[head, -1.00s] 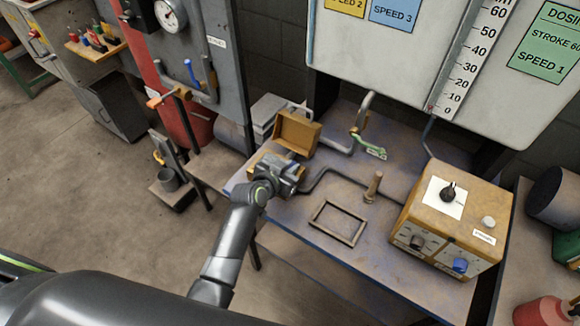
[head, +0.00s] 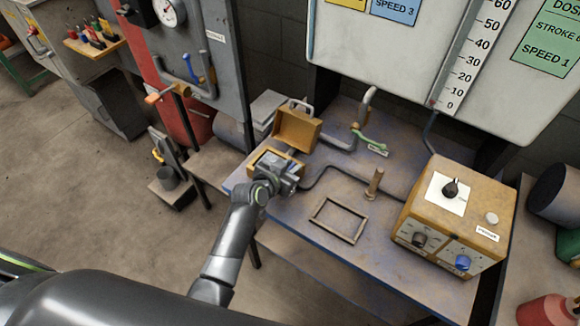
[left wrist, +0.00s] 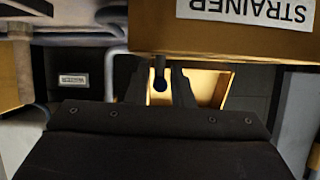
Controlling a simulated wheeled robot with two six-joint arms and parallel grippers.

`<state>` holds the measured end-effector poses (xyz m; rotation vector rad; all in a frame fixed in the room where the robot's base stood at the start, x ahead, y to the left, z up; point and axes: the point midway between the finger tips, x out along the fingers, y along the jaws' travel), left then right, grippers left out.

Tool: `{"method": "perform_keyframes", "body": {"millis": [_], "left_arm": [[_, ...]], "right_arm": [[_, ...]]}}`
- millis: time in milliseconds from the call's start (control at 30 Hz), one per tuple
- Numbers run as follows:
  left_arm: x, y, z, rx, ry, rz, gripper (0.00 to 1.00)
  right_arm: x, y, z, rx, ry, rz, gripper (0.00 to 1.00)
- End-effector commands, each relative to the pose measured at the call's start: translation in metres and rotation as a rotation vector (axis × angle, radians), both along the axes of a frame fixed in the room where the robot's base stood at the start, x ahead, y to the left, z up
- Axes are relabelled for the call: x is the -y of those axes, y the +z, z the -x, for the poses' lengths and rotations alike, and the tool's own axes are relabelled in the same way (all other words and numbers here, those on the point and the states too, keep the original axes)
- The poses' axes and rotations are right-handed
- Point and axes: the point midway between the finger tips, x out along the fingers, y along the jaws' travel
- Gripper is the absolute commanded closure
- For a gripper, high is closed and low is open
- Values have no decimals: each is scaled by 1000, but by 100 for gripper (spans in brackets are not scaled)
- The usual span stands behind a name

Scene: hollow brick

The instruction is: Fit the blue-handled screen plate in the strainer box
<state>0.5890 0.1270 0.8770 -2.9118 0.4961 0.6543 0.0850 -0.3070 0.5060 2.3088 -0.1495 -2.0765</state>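The strainer box (head: 262,158) is a yellow-orange box at the left end of the bench. Its lid (head: 297,130) stands open behind it. My left gripper (head: 289,168) is at the box's right front side and covers part of it. In the left wrist view, the upside-down STRAINER label (left wrist: 245,10) is at the top. The left fingertips (left wrist: 160,72) stand close together on either side of a dark, bluish-ended rod (left wrist: 160,82). I cannot tell whether they touch it. My right gripper is out of view.
A thin rectangular frame (head: 340,220) lies flat on the bench (head: 300,232), with an upright post (head: 375,184) beyond it. A yellow control box (head: 454,215) stands at the right. A green-handled valve (head: 371,141) and bent pipes are behind. The front edge is mostly clear.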

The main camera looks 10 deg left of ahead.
Motion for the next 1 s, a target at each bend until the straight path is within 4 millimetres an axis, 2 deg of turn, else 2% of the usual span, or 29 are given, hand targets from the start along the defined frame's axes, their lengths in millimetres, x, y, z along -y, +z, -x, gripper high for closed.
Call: {"method": "perform_keyframes", "body": {"millis": [33,100,533,1000], "left_arm": [[0,0,0,0,0,0,72],[0,0,0,0,0,0,64],[-3,2,7,-1,0,1,64],[-22,31,65,-1,1,0,64]], "right_arm": [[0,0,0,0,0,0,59],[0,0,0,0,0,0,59],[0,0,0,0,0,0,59],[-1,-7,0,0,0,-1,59]]}}
